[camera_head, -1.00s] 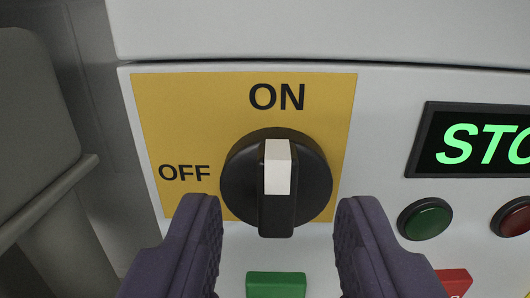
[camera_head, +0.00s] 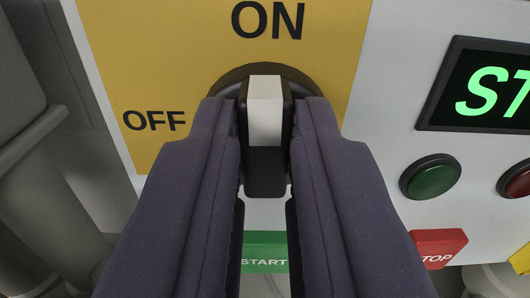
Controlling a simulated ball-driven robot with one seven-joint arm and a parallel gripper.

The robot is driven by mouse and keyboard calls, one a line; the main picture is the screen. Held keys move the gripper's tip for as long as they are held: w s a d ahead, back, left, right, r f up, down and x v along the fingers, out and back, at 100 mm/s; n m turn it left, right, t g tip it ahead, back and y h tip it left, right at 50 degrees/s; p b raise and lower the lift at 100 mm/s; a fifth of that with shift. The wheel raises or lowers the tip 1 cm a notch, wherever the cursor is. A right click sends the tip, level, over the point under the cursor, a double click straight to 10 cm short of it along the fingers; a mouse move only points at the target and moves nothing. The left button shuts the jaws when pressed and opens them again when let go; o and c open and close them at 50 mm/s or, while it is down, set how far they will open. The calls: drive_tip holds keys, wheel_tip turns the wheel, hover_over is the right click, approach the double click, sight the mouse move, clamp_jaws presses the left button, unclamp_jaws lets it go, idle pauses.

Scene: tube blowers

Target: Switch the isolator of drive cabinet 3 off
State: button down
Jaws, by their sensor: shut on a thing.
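The isolator is a black rotary knob (camera_head: 265,174) with a white marker (camera_head: 265,110) on its grip bar. It sits on a yellow plate (camera_head: 160,60) with ON above and OFF to the left. The bar stands upright, its white end towards ON. My gripper (camera_head: 266,125) is shut on the bar, one dark purple finger on each side. The fingers hide much of the knob's round base. No cabinet number is in view.
Right of the plate are a display (camera_head: 485,88) with green letters, cut off by the frame, a green button (camera_head: 431,177) and a red button (camera_head: 518,182). Below are a green START label (camera_head: 263,262) and a red STOP label (camera_head: 438,246). Grey pipework (camera_head: 45,185) stands at the left.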

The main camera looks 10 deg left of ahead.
drive_tip(key=n+b, duration=0.1)
drive_tip(key=b, duration=0.2)
drive_tip(key=n+b, duration=0.2)
drive_tip(key=b, duration=0.1)
drive_tip(key=shift+a+f, duration=0.15)
drive_tip(key=shift+f, duration=0.2)
drive_tip(key=n+b, duration=1.4)
drive_tip(key=shift+s+a+f, duration=0.1)
drive_tip(key=shift+a+f, duration=0.15)
drive_tip(key=shift+a, duration=0.15)
drive_tip(key=shift+n, duration=0.4)
drive_tip(key=c, duration=1.1)
unclamp_jaws()
